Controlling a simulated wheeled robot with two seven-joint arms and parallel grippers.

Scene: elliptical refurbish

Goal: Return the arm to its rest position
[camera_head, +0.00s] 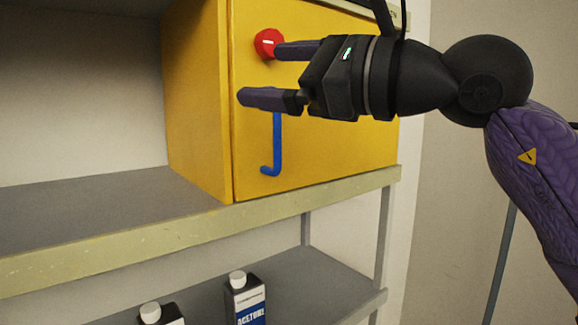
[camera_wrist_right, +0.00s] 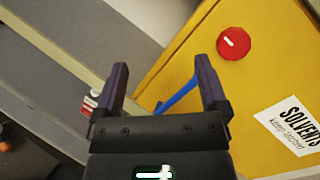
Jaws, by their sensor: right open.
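My right arm (camera_head: 545,185) comes in from the right of the head view. Its gripper (camera_head: 260,73) is open in front of the yellow cabinet (camera_head: 200,100), fingers pointing left. No object shows between the fingers. In the right wrist view the gripper (camera_wrist_right: 160,85) is also open, with the blue handle (camera_wrist_right: 178,95) seen beyond and between the fingers. The blue handle (camera_head: 277,145) hangs on the cabinet door, partly hidden by the lower finger. The red knob (camera_head: 268,43) is beside the upper fingertip; I cannot tell whether they touch. My left gripper is not in view.
The cabinet stands on the upper shelf (camera_head: 100,215) of a rack. Two dark bottles with white caps, one labelled acetone (camera_head: 246,300), stand on the lower shelf (camera_head: 310,275). The upper shelf left of the cabinet is bare. A solvents label (camera_wrist_right: 285,125) is on the door.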

